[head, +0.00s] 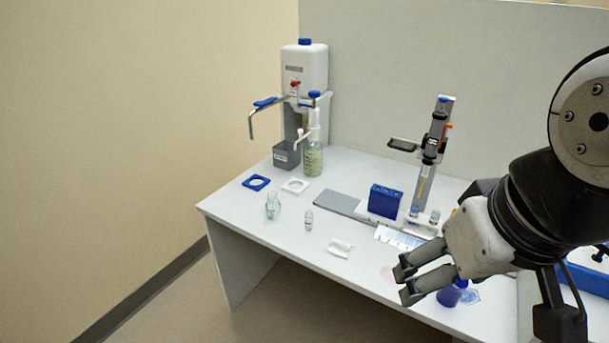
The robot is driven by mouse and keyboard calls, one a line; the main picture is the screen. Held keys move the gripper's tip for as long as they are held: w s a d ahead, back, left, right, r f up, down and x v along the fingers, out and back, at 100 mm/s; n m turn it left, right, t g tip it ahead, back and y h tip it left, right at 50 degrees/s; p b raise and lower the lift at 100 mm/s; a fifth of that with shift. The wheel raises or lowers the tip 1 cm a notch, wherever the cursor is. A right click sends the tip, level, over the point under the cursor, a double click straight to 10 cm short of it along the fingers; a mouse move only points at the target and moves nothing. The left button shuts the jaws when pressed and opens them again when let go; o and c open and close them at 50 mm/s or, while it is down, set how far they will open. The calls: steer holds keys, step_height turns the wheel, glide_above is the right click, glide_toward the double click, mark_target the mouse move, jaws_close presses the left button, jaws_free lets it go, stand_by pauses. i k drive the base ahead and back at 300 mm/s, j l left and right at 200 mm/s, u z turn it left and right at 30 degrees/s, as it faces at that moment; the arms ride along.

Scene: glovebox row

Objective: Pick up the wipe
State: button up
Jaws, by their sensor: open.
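The wipe is most likely the small crumpled white piece (340,248) lying near the front edge of the white table in the head view. My gripper (402,282) is at the right, to the right of the wipe and apart from it. Its two grey fingers point left with a gap between them and nothing held. The gripper hides part of the table and part of a blue item behind its lower finger.
The white table (245,218) also holds a glass flask (273,206), a small vial (309,220), a blue block (385,201), a dispenser bottle (314,155) and a blue-based item (450,295) by my gripper. A tall stand (433,150) rises behind. Bare table surrounds the wipe.

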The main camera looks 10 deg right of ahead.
mark_target(337, 247)
steer(key=i+j+z, duration=0.15)
steer(key=j+z, duration=0.15)
steer(key=i+j+z, duration=0.15)
steer(key=j+z, duration=0.45)
steer(key=j, duration=0.15)
steer(key=i+j+z, duration=0.1)
steer(key=j+z, duration=0.2)
steer(key=j, duration=0.1)
